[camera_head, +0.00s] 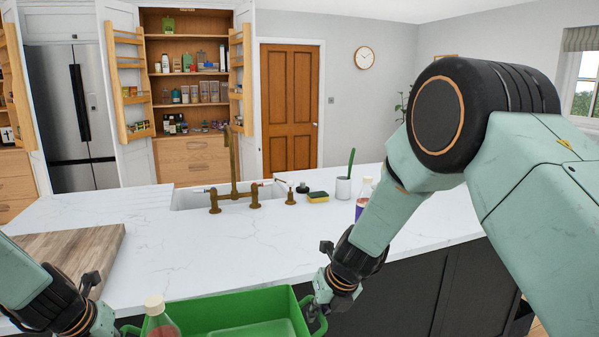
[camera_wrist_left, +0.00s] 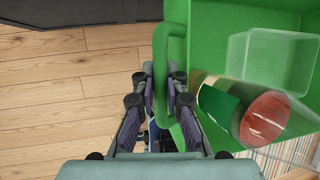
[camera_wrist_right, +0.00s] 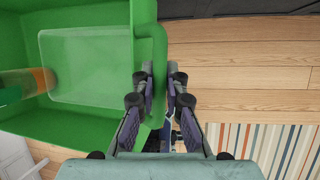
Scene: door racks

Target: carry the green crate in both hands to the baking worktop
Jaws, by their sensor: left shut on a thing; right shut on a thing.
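The green crate (camera_head: 220,308) is at the bottom of the head view, in front of the white counter and low beside it. A bottle (camera_head: 160,318) with a pale cap and a clear box (camera_wrist_left: 265,55) are inside it. My left gripper (camera_wrist_left: 160,85) is shut on the crate's handle on one side. My right gripper (camera_wrist_right: 154,85) is shut on the opposite handle; it also shows in the head view (camera_head: 320,308). The crate's lower part is cut off in the head view. I cannot tell which surface is the baking worktop.
The white marble counter (camera_head: 215,255) runs across in front, with dark cabinets (camera_head: 410,295) below. It carries a wooden board (camera_head: 70,255), a brass tap (camera_head: 234,180) at a sink, a sponge (camera_head: 318,197) and a bottle (camera_head: 363,198). A striped rug (camera_wrist_right: 270,145) lies on the wooden floor.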

